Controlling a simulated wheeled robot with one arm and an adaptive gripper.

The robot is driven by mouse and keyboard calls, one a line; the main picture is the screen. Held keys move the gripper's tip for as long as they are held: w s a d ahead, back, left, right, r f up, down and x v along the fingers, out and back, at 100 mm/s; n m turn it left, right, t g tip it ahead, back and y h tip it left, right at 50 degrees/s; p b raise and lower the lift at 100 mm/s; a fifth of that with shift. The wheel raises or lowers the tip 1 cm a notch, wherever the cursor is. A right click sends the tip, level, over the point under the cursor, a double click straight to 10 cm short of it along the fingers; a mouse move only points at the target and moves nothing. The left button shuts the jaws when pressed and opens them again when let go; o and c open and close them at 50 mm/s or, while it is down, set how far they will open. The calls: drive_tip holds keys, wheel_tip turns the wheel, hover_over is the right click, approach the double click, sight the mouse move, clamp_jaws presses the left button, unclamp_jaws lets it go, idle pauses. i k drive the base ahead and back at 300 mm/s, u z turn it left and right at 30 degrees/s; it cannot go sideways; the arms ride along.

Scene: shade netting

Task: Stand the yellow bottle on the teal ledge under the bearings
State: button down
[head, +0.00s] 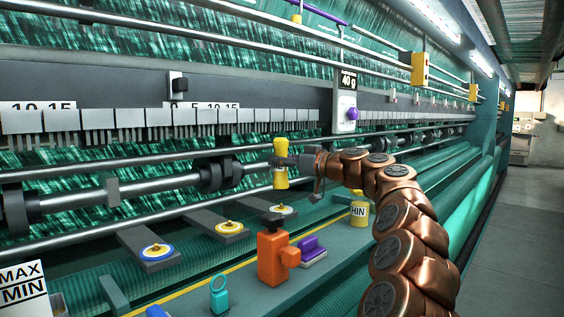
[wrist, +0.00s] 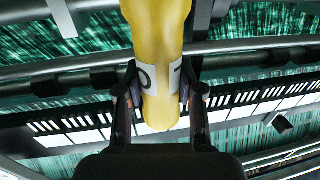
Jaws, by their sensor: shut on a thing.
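The yellow bottle (head: 281,176) is held upright in the head view, in front of the long metal shaft. My gripper (head: 283,162) is shut on its middle, reaching in from the right. In the wrist view the bottle (wrist: 157,30) fills the upper middle, with a white label band between the two fingers of my gripper (wrist: 159,98). Dark bearings (head: 216,175) sit on the shaft to the left of the bottle. The teal ledge (head: 335,258) runs below them, and the bottle is above it, apart from it.
On the ledge stand an orange device (head: 272,255), a purple block (head: 312,250), a teal ring-topped piece (head: 219,295) and a yellow labelled container (head: 359,211). Dark plates with round discs (head: 157,252) project behind. The aisle floor (head: 510,240) at right is clear.

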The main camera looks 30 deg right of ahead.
sight(333, 241)
drive_tip(key=z, duration=0.05)
drive_tip(key=k, duration=1)
drive_tip(key=z, duration=1)
drive_tip(key=i, duration=0.65)
drive_tip(key=u, duration=1.05)
